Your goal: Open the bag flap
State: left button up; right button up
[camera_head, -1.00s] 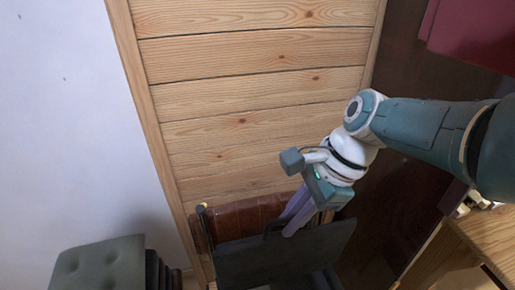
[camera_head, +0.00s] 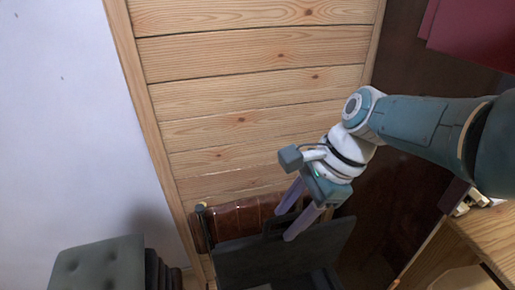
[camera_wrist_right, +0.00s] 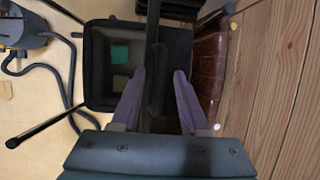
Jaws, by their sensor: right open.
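A dark bag shows at the bottom of the head view, with a stiff dark flap (camera_head: 285,257) standing up from it. A handle-like loop sits on the flap's upper edge. My right gripper (camera_head: 285,225) is open at that edge, one pale purple finger on each side of it. In the right wrist view, the flap (camera_wrist_right: 154,50) is a narrow dark strip running between the open fingers of my right gripper (camera_wrist_right: 158,74). The dark bag interior (camera_wrist_right: 105,88) lies to its left, with a greenish patch in it. Whether the fingers touch the flap I cannot tell. My left gripper is out of view.
A brown leather thing (camera_head: 235,220) lies behind the flap, against the wood-plank wall (camera_head: 240,120). A grey cushioned seat (camera_head: 98,268) stands at lower left. A wooden table (camera_head: 485,235) is at right. A blue-grey machine with a hose (camera_wrist_right: 35,38) is on the floor.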

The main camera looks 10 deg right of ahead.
jog(key=p+v, duration=0.7)
jog(key=v, duration=0.2)
jog(key=shift+p, duration=0.3)
jog(key=shift+d+r, duration=0.25)
jog(key=shift+r, duration=0.15)
